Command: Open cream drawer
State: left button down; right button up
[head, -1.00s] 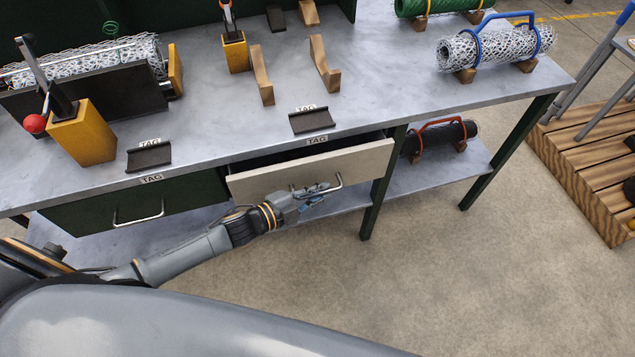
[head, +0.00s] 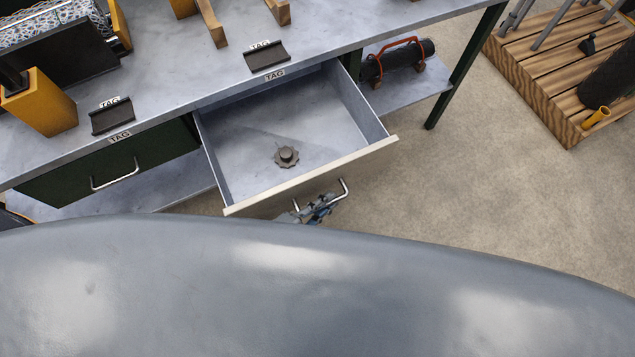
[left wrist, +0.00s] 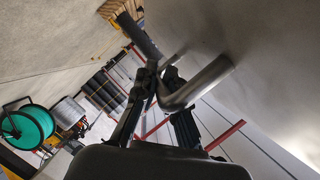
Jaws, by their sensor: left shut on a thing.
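The cream drawer (head: 310,176) is pulled well out from under the workbench in the head view. Its grey inside is visible, with a dark knob-like part (head: 286,156) lying on its floor. My left gripper (head: 316,209) is at the drawer's front, shut on its metal bar handle (head: 343,190). In the left wrist view the handle (left wrist: 196,86) passes between the fingers of the left gripper (left wrist: 160,78). My grey body hides most of the left arm in the head view. My right gripper is not in view.
A closed green drawer (head: 110,165) with a metal handle is to the left. The workbench top (head: 170,95) bears yellow blocks, wooden supports and black tag holders. A black roll (head: 398,60) lies on the lower shelf. A wooden pallet (head: 545,75) stands right; the floor between is clear.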

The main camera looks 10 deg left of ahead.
pick_arm(q)
jog(key=shift+s+d, duration=0.3)
jog(key=shift+s, duration=0.2)
jog(key=c, duration=1.5)
grip_release()
jog(key=shift+o, duration=0.5)
jog(key=v, duration=1.2)
